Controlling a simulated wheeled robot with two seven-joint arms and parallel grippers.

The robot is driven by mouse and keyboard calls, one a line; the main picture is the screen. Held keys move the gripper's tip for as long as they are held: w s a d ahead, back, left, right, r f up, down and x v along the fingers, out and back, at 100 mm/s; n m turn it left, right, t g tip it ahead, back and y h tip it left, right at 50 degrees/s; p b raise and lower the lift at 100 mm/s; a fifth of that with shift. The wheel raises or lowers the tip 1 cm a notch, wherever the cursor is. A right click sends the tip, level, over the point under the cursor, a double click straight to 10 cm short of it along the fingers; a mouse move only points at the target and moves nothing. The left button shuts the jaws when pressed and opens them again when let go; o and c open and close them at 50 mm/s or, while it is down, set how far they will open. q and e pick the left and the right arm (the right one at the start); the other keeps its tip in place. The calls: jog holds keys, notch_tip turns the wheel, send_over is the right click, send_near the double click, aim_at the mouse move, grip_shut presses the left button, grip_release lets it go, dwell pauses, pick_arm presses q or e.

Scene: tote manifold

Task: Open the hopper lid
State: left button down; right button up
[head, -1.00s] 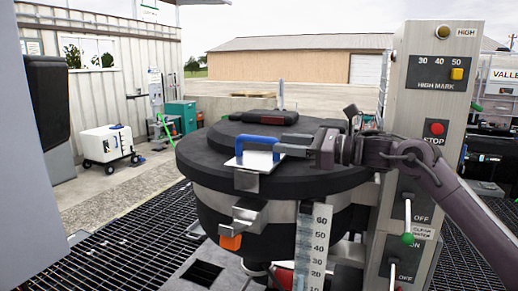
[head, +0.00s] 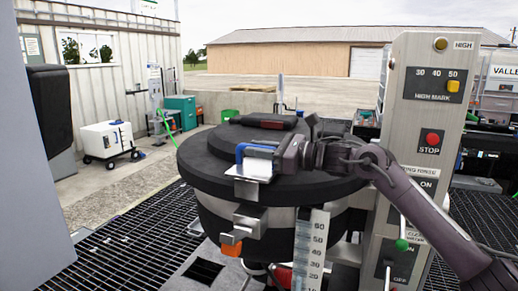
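The hopper (head: 225,208) is a round dark vessel with a pale band, standing in the middle of the view. Its black lid (head: 205,160) lies flat and closed on top. A blue handle (head: 241,151) sits on a metal plate at the lid's front, partly covered by my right gripper. My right gripper (head: 264,153) reaches in from the right, with its fingers at the handle. I cannot tell whether they are open around it or shut on it. A metal latch (head: 248,217) with an orange part sits on the hopper's front below the lid. My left gripper is not in view.
A control column (head: 405,125) with buttons and green-tipped levers stands close on the right. A level scale (head: 310,250) marks the hopper's front. A red-and-black object (head: 270,121) sits on top of the lid. Dark floor grating (head: 120,240) lies around.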

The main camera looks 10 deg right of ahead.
grip_shut()
